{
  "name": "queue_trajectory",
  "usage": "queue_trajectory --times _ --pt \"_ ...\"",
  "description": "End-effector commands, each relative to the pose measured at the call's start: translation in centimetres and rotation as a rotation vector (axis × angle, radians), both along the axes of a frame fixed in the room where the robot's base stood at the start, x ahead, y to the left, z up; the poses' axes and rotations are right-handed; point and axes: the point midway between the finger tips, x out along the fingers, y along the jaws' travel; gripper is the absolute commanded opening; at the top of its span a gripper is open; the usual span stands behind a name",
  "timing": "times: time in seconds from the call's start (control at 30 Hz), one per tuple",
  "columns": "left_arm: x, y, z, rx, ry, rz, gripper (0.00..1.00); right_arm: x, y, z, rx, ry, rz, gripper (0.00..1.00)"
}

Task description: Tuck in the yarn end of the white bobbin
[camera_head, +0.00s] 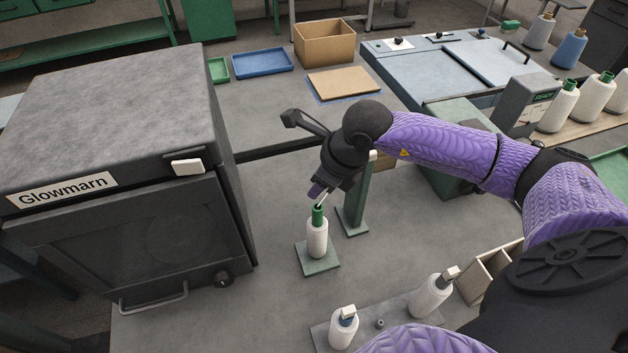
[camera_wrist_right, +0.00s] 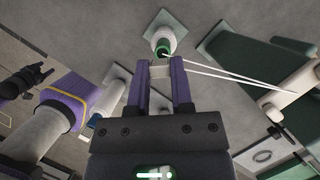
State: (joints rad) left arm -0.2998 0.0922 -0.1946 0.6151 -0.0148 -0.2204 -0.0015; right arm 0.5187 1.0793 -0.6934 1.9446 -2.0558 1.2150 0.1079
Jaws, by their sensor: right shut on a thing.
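The white bobbin (camera_head: 317,239) stands upright with a green tube top on a small green square plate (camera_head: 318,262). In the right wrist view the bobbin's green top (camera_wrist_right: 163,43) is just beyond the fingertips. My right gripper (camera_head: 317,197) is directly above the bobbin, pointing down. In the wrist view the right gripper (camera_wrist_right: 160,72) is shut on a small pale thing, apparently the yarn end. Pale yarn strands (camera_wrist_right: 225,74) run from the bobbin's top to the right, toward a pale piece by a green stand. The exact grip is hard to see.
A green post (camera_head: 356,195) stands close behind the bobbin. A dark machine labelled Glowmarn (camera_head: 130,180) is at left. A cardboard box (camera_head: 325,42) and blue tray (camera_head: 263,63) lie behind. The bench left of the bobbin is clear.

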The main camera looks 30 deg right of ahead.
Motion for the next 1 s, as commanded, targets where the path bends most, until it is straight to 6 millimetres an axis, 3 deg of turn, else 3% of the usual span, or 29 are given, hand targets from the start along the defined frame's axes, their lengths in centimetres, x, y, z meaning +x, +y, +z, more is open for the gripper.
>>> queue_trajectory --times 0.1,0.2,1.0 --pt "-0.2 -0.6 -1.7 -0.009 0.004 -0.002 0.59 0.0 0.0 -2.2 -0.001 0.002 0.001 0.04" --pt "-0.2 -0.7 -2.1 -0.011 0.006 -0.002 0.59 0.0 0.0 -2.9 0.000 0.001 0.002 0.04" --pt "-0.2 0.3 -2.4 0.005 0.005 -0.005 0.59 0.0 0.1 -3.1 0.000 0.000 0.003 0.04"
